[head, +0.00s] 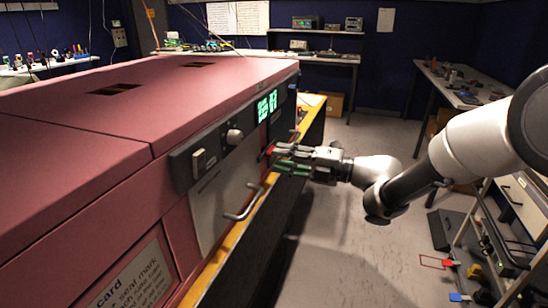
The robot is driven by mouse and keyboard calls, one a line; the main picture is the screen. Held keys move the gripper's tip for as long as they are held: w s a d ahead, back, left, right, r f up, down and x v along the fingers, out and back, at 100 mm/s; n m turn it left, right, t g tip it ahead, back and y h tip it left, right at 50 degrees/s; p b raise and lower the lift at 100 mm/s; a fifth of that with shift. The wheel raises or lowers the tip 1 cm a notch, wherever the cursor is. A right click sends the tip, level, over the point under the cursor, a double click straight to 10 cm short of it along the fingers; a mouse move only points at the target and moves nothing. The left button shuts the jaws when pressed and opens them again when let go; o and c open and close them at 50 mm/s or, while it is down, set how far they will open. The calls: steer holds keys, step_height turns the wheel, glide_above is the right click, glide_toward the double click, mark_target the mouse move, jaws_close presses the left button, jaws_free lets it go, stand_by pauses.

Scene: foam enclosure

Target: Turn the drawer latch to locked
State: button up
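A large dull-red cabinet (120,95) fills the left side. Its front carries a pale drawer front (222,190) with a bar handle (245,204). A small red part (269,150), possibly the drawer latch, shows at the upper right of the drawer. Its setting cannot be read. My gripper (279,160) reaches in from the right, with its fingertips close to this red part. The fingers point at the cabinet front. Whether they touch the red part, and how far apart they are, cannot be told. They partly hide the area behind them.
A round knob (234,136), a rocker switch (199,161) and a green display (267,105) sit above the drawer. A yellow-edged bench (312,117) runs beneath the cabinet. A rack (500,240) stands at right. The grey floor (345,250) between is clear.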

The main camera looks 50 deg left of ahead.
steer(key=v, duration=0.8)
steer(key=shift+d, duration=0.4)
steer(key=shift+w, duration=0.1)
